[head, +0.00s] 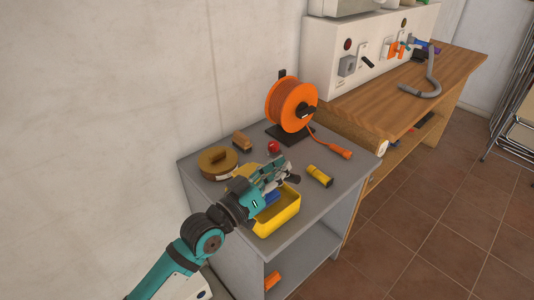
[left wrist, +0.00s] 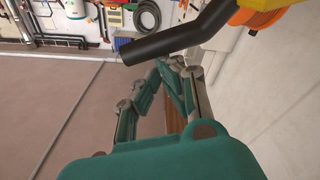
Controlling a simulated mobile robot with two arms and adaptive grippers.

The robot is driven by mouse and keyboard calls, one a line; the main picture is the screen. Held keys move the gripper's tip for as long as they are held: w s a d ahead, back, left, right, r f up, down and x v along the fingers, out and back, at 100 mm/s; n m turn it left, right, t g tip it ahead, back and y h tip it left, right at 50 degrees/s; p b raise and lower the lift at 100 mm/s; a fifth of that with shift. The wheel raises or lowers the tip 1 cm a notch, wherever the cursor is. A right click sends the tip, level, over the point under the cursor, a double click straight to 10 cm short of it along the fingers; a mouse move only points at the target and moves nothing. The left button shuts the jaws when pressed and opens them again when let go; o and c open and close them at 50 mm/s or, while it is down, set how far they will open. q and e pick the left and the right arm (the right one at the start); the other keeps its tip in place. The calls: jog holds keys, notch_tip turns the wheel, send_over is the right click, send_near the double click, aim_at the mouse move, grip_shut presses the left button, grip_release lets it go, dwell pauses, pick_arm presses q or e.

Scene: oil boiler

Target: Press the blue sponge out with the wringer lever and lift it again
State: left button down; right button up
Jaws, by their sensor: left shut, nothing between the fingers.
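The yellow wringer bucket (head: 282,221) stands on the grey cart. The blue sponge (head: 271,198) shows inside it, partly hidden by my gripper. My left gripper (head: 288,174) is above the bucket, shut and empty; it also shows in the left wrist view (left wrist: 172,66). A black bar with a yellow end, which looks like the wringer lever (left wrist: 168,38), crosses the left wrist view close to my fingers. I cannot tell whether they touch. In the head view my gripper hides most of the lever. My right gripper is in neither view.
On the grey cart (head: 325,205) are an orange cable reel (head: 291,106), a yellow-black flashlight (head: 319,176), a red ball-like item (head: 273,147), a brown round tin (head: 217,162) and a brush-like block (head: 241,139). A wooden bench (head: 385,90) stands behind. The wall is close at left.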

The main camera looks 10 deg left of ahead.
pick_arm(q)
jog(key=s+d+f+m+b, duration=0.1)
jog(key=f+m+b, duration=0.1)
jog(key=f+m, duration=0.1)
jog(key=s+d+f+m+b, duration=0.1)
jog(key=d+f+m+b, duration=0.1)
jog(key=f, duration=0.4)
jog(key=shift+s+f+m+h, duration=0.15)
jog(key=shift+s+m+h, duration=0.15)
jog(key=shift+m+h, duration=0.15)
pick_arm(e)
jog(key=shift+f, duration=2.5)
pick_arm(q)
jog(key=shift+d+f+g, duration=0.15)
jog(key=shift+g, duration=0.15)
notch_tip(320, 180, up, 5)
jog(key=p, duration=0.4)
jog(key=b+v, duration=0.2)
jog(key=v, duration=0.7)
jog(key=shift+s+f, duration=0.15)
jog(key=shift+f, duration=0.15)
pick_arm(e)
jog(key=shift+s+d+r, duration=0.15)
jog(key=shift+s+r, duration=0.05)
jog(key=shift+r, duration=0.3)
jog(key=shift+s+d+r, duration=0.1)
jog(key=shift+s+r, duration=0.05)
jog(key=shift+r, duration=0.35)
